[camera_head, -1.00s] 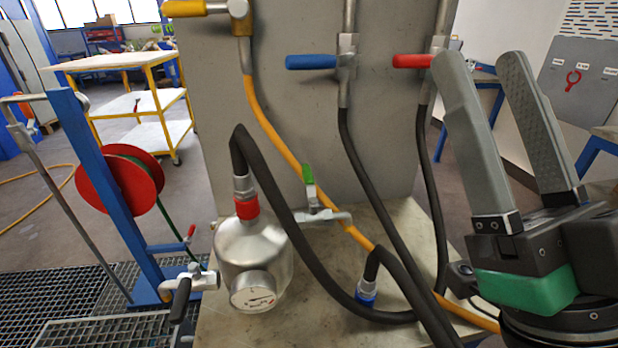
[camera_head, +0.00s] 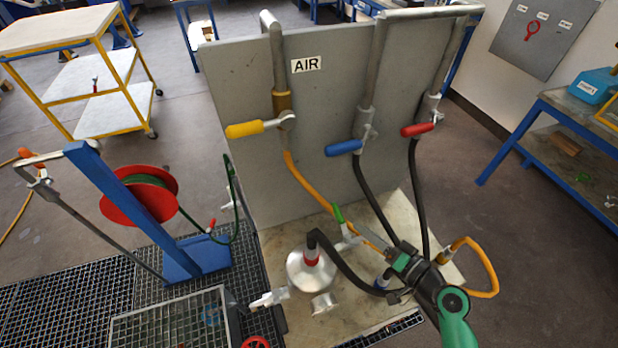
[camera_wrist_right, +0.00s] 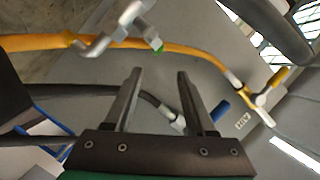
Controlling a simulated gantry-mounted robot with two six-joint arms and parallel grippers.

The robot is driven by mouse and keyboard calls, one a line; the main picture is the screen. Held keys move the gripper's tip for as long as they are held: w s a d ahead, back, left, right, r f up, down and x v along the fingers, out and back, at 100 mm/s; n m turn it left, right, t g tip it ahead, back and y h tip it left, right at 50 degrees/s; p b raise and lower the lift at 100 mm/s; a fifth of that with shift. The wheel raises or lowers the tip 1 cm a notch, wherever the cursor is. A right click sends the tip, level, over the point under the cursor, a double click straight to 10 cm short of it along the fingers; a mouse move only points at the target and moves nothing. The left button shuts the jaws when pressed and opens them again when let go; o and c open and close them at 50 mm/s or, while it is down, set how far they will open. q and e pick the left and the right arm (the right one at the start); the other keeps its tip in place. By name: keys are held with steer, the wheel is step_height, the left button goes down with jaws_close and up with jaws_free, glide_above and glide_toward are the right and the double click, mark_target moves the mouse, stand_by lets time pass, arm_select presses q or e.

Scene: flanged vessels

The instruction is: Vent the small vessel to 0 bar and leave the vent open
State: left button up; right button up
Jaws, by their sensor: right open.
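The small silver vessel (camera_head: 306,275) stands on the bench plate, with a red collar (camera_head: 312,257) on its top and a black hose fitted there. Its gauge (camera_head: 325,303) is seen too steeply to read. A side valve (camera_head: 269,298) sticks out at its left. My left gripper is not in view.
A grey panel labelled AIR (camera_head: 307,65) stands behind, with yellow (camera_head: 244,130), blue (camera_head: 343,148) and red (camera_head: 418,129) valve levers. Orange and black hoses hang down close to my right gripper. A red hose reel (camera_head: 140,195) stands at left.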

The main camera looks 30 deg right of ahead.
mark_target(338, 211)
steer(key=shift+m, duration=0.4)
steer(key=x, duration=0.3)
steer(key=b+x, duration=0.1)
steer(key=x, duration=0.3)
steer(key=f+x, duration=0.1)
steer(key=x, duration=0.2)
steer(key=shift+w+a+f, duration=0.1)
steer(key=shift+w+a, duration=0.1)
steer(key=shift+w, duration=0.1)
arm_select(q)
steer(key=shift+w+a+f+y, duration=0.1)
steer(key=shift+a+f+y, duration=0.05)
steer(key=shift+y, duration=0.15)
arm_select(e)
steer(key=shift+c, duration=0.2)
jaws_close()
stand_by(0.3)
